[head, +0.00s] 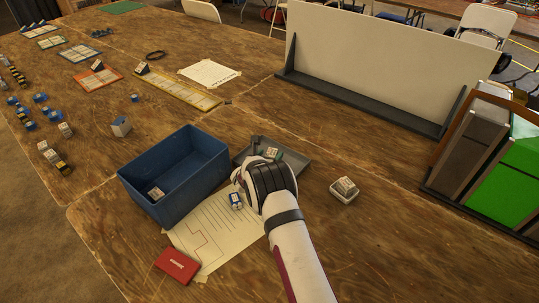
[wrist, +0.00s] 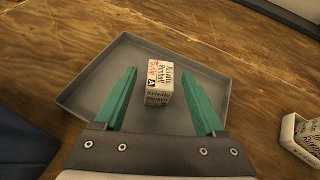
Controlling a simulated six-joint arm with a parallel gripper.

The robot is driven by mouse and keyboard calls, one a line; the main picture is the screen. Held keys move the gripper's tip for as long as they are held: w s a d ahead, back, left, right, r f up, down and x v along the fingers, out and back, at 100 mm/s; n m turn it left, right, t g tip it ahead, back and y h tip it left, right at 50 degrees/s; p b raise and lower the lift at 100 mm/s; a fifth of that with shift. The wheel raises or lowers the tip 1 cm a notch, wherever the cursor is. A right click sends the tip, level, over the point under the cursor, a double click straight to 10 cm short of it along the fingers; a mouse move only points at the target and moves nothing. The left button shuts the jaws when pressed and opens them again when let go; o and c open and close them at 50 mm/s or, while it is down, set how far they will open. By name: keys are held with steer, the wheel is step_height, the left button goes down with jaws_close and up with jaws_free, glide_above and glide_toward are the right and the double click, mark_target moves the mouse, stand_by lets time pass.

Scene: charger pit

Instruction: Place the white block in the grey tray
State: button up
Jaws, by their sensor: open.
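The white block (wrist: 157,84), with black and red print, sits in the grey tray (wrist: 103,75), near its middle. In the head view the tray (head: 299,164) is partly hidden by my arm, and the block (head: 271,152) shows small inside it. My gripper (wrist: 160,72) is open above the tray, its green fingers on the left and right of the block. Gaps show between the fingers and the block, so it is not held.
A blue bin (head: 137,184) with a small block inside stands left of the tray. A small white dish (head: 345,194) holding a block is to the right. Lined paper (head: 205,232), a blue-and-white block (head: 236,200) and a red box (head: 178,265) lie in front. The right foreground table is clear.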

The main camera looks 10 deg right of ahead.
steer(key=shift+r, duration=0.1)
steer(key=s+a+r+n+g+y, duration=0.1)
steer(key=s+a+r+n+y, duration=0.25)
steer(key=s+r+n, duration=0.35)
steer(key=s+a+r+n+g+y, duration=0.1)
steer(key=s+a+r+n+y, duration=0.3)
steer(key=s+r, duration=0.45)
steer(key=s+d+r+n+g, duration=0.1)
steer(key=s+d+n+g, duration=0.1)
steer(key=s+n, duration=0.5)
steer(key=s+d+r+n+g, duration=0.1)
steer(key=s+n+g, duration=0.3)
steer(key=s, duration=1.4)
steer(key=s+d+r+n+g, duration=0.1)
steer(key=s+d+n+g, duration=0.2)
steer(key=s+n, duration=0.9)
steer(key=shift+s+g, duration=0.4)
